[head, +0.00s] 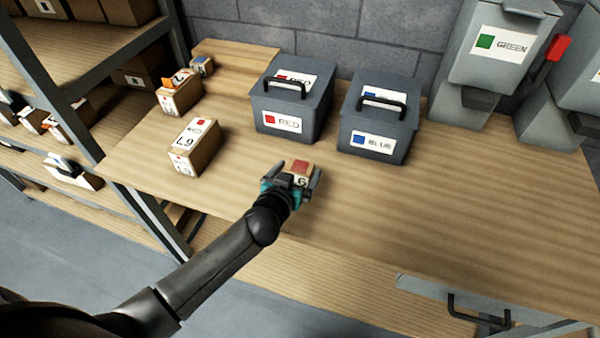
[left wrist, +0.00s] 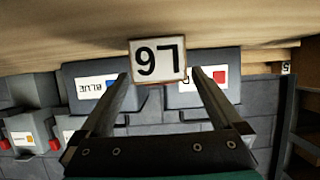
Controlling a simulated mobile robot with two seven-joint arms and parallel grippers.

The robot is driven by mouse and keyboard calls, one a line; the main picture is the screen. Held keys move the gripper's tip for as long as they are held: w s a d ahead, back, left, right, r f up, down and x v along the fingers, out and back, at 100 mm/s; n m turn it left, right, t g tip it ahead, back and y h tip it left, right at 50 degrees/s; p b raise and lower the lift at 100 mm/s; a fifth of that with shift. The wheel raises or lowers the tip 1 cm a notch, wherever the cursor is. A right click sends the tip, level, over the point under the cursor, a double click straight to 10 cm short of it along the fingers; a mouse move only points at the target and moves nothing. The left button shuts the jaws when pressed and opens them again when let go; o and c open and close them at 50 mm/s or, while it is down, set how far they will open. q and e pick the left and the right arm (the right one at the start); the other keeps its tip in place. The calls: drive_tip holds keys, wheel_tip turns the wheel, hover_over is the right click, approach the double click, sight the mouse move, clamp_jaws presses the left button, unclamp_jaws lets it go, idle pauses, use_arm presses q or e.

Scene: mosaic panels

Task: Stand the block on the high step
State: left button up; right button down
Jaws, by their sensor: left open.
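A small block (head: 300,169) with a red patch on top and a white label sits near the front of the bench. The left wrist view shows the same block (left wrist: 157,61) with its label upside down, seemingly L6. My left gripper (head: 298,177) is open, its fingers on either side of the block. In the left wrist view the fingertips (left wrist: 158,76) reach the block's sides with narrow gaps. Contact cannot be told. A raised wooden level (head: 240,62) lies at the bench's back left; whether it is the high step is unclear. My right gripper is not in view.
A box marked L9 (head: 195,146) and an orange-marked box (head: 180,94) stand at left. A small box (head: 202,66) is behind them. Lidded RED (head: 291,98) and BLUE (head: 377,118) bins stand behind the block. Bench space to the right is clear.

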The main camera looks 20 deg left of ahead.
use_arm(q)
drive_tip(key=shift+x, duration=1.1)
drive_tip(key=c, duration=1.4)
drive_tip(key=shift+r, duration=0.15)
